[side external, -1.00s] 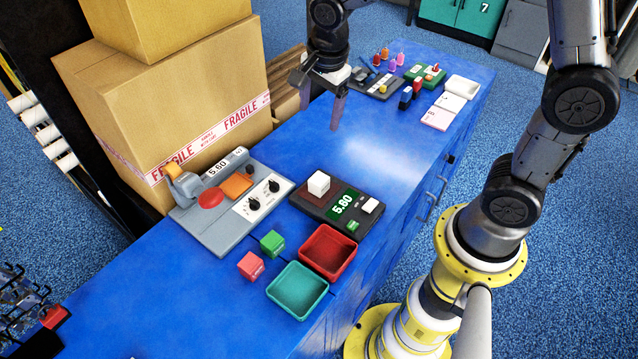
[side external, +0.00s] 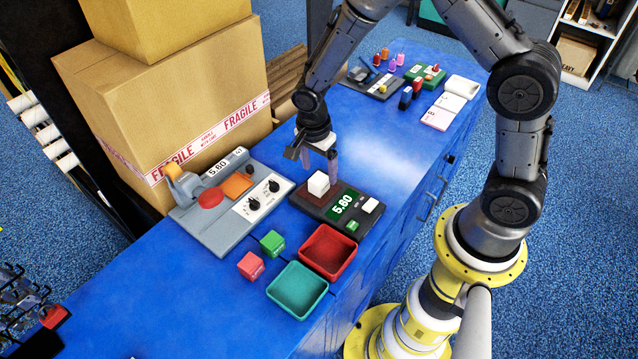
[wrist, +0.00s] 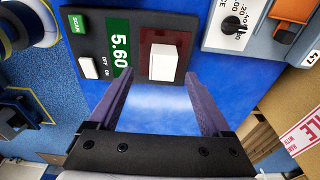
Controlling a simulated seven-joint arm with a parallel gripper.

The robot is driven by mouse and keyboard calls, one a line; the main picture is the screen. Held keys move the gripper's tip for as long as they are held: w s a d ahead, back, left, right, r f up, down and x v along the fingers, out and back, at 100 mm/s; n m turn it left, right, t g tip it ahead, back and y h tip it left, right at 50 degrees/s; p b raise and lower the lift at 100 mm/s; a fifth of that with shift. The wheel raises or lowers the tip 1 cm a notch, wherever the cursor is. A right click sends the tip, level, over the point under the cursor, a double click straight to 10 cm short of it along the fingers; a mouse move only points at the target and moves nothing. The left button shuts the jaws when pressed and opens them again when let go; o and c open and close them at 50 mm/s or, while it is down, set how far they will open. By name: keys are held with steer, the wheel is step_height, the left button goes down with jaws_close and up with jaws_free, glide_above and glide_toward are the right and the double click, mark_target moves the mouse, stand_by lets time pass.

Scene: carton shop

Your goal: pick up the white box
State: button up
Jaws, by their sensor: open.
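The white box (side external: 318,183) is a small cube sitting on the dark red plate of a black scale (side external: 341,208) that reads 5.60. My gripper (side external: 322,166) is open and empty, just behind and above the box, with its fingers pointing down. In the wrist view the white box (wrist: 162,62) lies ahead of the gap between my two fingers (wrist: 158,95). It does not appear to be between the fingertips, and I see no contact.
A grey machine (side external: 225,205) with knobs stands left of the scale. A red tray (side external: 327,250), a teal tray (side external: 297,290), a green cube (side external: 272,243) and a red cube (side external: 251,265) are in front. Stacked cartons (side external: 165,110) rise behind.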

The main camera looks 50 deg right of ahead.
mark_target(319, 179)
steer(key=f, duration=0.5)
steer(key=shift+w+d, duration=0.2)
steer(key=shift+d, duration=0.1)
jaws_close()
